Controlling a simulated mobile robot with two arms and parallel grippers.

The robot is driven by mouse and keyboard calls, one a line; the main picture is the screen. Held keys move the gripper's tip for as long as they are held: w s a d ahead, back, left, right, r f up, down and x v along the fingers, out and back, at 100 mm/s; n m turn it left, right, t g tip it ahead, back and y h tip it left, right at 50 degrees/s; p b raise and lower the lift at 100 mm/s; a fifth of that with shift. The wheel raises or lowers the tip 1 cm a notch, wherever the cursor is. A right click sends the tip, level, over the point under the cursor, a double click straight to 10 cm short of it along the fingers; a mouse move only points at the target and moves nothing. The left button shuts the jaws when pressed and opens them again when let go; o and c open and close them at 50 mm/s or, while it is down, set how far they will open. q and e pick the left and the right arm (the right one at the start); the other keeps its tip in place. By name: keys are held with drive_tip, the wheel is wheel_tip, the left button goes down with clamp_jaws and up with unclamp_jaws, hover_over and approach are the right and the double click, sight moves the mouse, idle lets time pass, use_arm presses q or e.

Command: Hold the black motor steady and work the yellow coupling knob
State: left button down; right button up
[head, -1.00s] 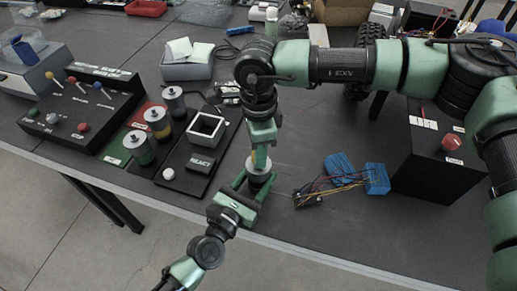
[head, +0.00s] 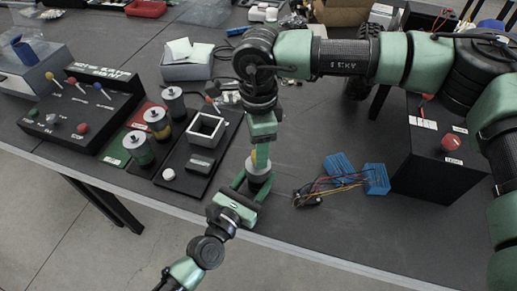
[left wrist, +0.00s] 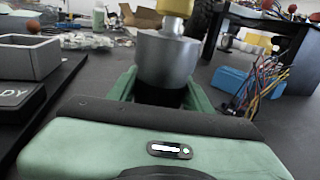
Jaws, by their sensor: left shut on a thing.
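The black motor (left wrist: 160,95) stands between my left gripper's fingers, mostly hidden behind the gripper body in the left wrist view. A grey metal coupling (left wrist: 168,60) sits on top of it, with the yellow knob (left wrist: 176,7) above, cut off by the top edge. In the head view my left gripper (head: 255,182) reaches in from the bottom left and is shut on the motor. My right gripper (head: 262,157) points straight down from above at the yellow knob (head: 253,157). Its fingers overlap the knob, and I cannot tell how far they are closed.
A black board with a square socket (head: 206,131) and grey cylinders (head: 157,122) stand to the left. Blue blocks with wires (head: 340,168) lie to the right, beside a black box with a red button (head: 450,142). The table's front edge runs below the left gripper.

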sight(253, 185)
wheel_tip(253, 185, up, 10)
drive_tip(key=shift+r, duration=0.15)
idle(0.3)
use_arm(q)
drive_tip(key=c, duration=0.6)
unclamp_jaws()
drive_tip(key=shift+o, duration=0.4)
drive_tip(key=shift+s+a, duration=0.1)
drive_tip(key=shift+s, duration=0.05)
drive_tip(key=shift+b+v, duration=0.4)
drive_tip(key=shift+v, duration=1.9)
drive_tip(key=shift+b+v, duration=0.65)
drive_tip(key=shift+v, duration=1.95)
use_arm(e)
wheel_tip(253, 185, down, 2)
drive_tip(key=shift+f, duration=0.1)
